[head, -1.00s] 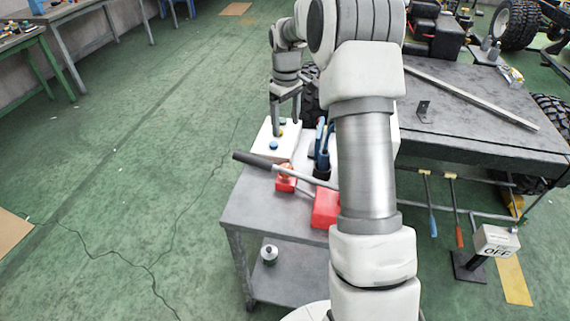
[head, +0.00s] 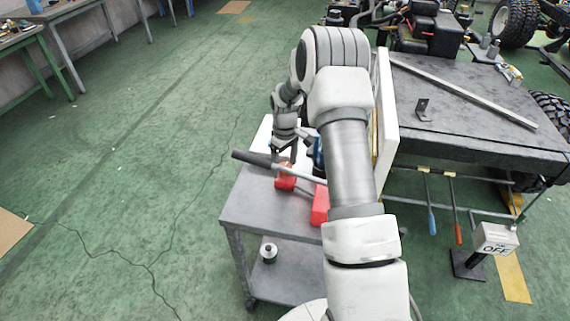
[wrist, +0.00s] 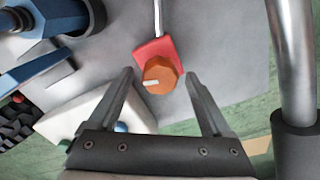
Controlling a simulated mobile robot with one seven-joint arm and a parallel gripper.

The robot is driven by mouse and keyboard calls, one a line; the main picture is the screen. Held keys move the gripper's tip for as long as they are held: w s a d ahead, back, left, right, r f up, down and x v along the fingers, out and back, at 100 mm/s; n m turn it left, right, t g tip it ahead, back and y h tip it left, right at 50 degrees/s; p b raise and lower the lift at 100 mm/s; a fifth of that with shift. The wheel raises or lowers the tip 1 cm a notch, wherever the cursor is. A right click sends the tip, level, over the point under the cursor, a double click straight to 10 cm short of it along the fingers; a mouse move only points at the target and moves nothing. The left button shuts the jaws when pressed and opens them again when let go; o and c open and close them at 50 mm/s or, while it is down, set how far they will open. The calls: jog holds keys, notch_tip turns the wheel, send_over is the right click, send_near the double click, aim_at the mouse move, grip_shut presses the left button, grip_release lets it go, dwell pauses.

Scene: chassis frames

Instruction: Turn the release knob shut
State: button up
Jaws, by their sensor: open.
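The release knob (wrist: 161,75) is orange and faceted, with a white mark on it, and sits at the end of a red block (wrist: 150,50) on the grey cart. In the wrist view it lies between and just beyond the tips of my open gripper (wrist: 158,85); the fingers look apart from it. In the head view my gripper (head: 284,158) hangs over the cart beside the red jack part (head: 286,183). The knob (head: 287,169) is partly hidden there by my gripper and the handle bar.
A metal bar with a dark grip (head: 256,160) crosses close to the knob; it also shows at the right of the wrist view (wrist: 295,60). A workbench (head: 470,110) is at right.

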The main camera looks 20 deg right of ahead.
jog(key=shift+f, duration=0.15)
grip_shut()
dwell(0.4)
jog(key=m+b, duration=0.1)
jog(key=m, duration=0.2)
jog(key=shift+b, duration=0.3)
jog(key=m+b, duration=0.1)
jog(key=m, duration=0.3)
jog(key=shift+m, duration=0.3)
jog(key=m+b, duration=0.1)
jog(key=m, duration=0.2)
jog(key=shift+m, duration=2.1)
